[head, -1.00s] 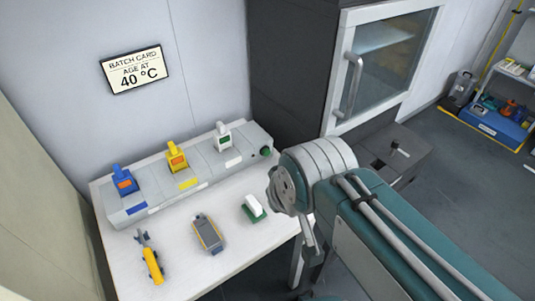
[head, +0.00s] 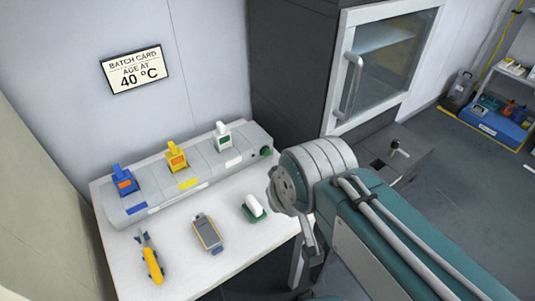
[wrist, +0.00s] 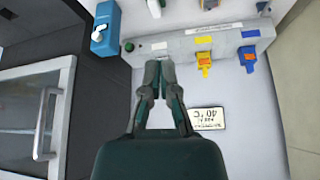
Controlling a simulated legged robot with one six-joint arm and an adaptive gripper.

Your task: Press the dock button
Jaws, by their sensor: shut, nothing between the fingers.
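The dock (head: 160,200) is a long grey block along the back of the white table, with blue, yellow and white clips on top. Its green button (head: 266,152) is at the right end. In the wrist view, turned upside down, the dock (wrist: 205,42) runs across the top and the dark button (wrist: 129,46) shows at its left end. My gripper (wrist: 160,62) is shut and empty, its tips overlapping the dock's lower edge in the picture, right of the button. I cannot tell whether it touches. In the head view my arm hides the gripper.
On the table (head: 180,267) lie a yellow-handled tool (head: 151,262), a grey-yellow device (head: 208,233) and a white-and-green block (head: 254,208). A dark cabinet with a glass door (head: 385,62) stands to the right. A blue box (wrist: 106,28) is beside the dock's button end in the wrist view.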

